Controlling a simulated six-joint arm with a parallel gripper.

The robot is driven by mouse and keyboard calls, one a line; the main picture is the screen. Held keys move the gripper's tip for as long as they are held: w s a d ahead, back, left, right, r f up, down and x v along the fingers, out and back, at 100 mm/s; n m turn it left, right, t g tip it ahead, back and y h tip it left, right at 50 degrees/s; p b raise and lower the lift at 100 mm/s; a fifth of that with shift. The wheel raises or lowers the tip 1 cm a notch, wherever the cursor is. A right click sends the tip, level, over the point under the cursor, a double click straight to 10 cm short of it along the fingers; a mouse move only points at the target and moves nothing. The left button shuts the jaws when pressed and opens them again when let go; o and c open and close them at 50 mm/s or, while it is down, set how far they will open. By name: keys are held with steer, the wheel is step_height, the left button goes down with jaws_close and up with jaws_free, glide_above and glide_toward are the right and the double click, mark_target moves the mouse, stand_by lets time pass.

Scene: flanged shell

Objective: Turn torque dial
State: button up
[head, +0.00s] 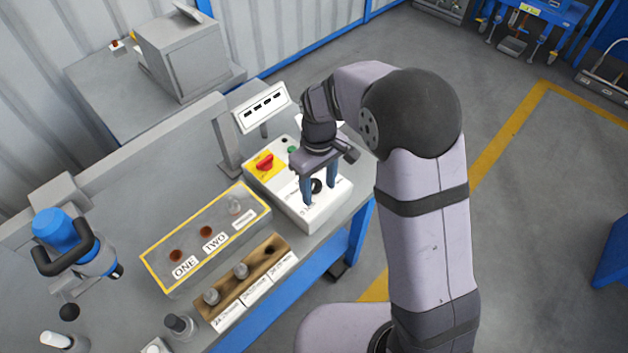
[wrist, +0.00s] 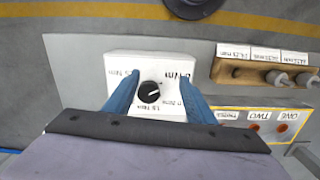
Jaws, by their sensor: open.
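The torque dial (head: 316,186) is a small black knob on the front of a white control box (head: 335,205). In the wrist view the dial (wrist: 149,92) is a round black knob with a pale pointer line, on a white face (wrist: 117,66) with printed labels around it. My gripper (head: 318,197) has two blue fingers pointing down over the box. In the wrist view my gripper (wrist: 155,77) is open, with one finger on each side of the dial and a gap to it. Whether the fingertips touch the box face cannot be told.
A red knob on a yellow plate (head: 265,163) and a green button (head: 292,149) sit on the box behind. A yellow-edged tray (head: 160,262) and wooden socket holder (head: 215,313) lie left. A blue tool (head: 62,232) stands farther left. A display (head: 262,106) rises behind.

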mark_target(314, 184)
steer(key=w+r+n, duration=0.1)
steer(key=w+a+r+n, duration=0.1)
steer(key=w+r+n, duration=0.1)
steer(key=w+r+n+t, duration=0.1)
steer(key=w, duration=0.1)
steer(key=shift+a+r, duration=0.25)
steer(key=shift+r, duration=0.05)
steer(key=n, duration=0.2)
steer(key=s+n, duration=0.1)
steer(key=shift+d+r+n, duration=0.15)
steer(key=shift+n, duration=0.25)
steer(key=shift+s+d+n+g, duration=0.15)
steer(key=shift+n+g, duration=0.15)
steer(key=shift+n, duration=0.8)
steer(key=shift+f+p, duration=0.8)
steer(key=shift+f, duration=2.9)
steer(key=shift+c, duration=0.5)
steer(key=c, duration=0.9)
